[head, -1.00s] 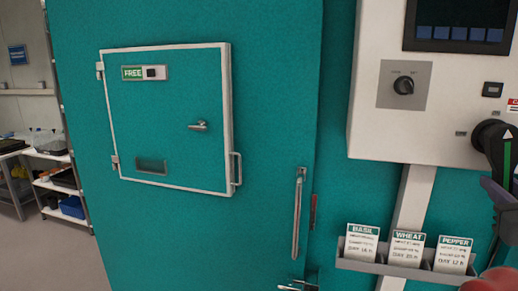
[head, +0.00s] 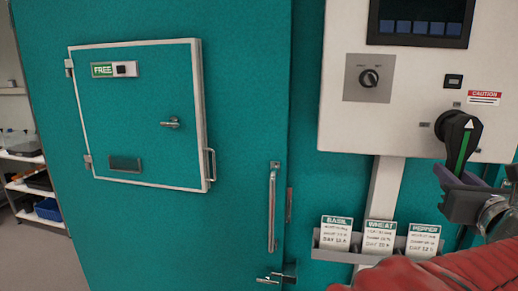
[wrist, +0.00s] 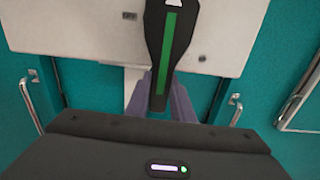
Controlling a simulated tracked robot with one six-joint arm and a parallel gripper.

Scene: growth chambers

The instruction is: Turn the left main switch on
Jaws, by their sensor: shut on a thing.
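The main switch is a large black rotary handle (head: 458,137) with a green stripe and a white arrow at its upper end. It is on the lower right of a white control box (head: 418,132) and stands nearly upright, with a slight lean. My gripper (head: 462,182) is at its lower end, at the right of the head view. In the wrist view the handle (wrist: 171,50) runs down between the two purplish fingers of my gripper (wrist: 160,100), which are shut on it. The handle's markings around the base cannot be read.
A small black knob (head: 369,78) on a grey plate and a dark screen (head: 421,22) are on the box. A card rack (head: 330,253) with basil, wheat and pepper cards hangs below. A teal door (head: 240,120) with a long handle (head: 272,210) is at left.

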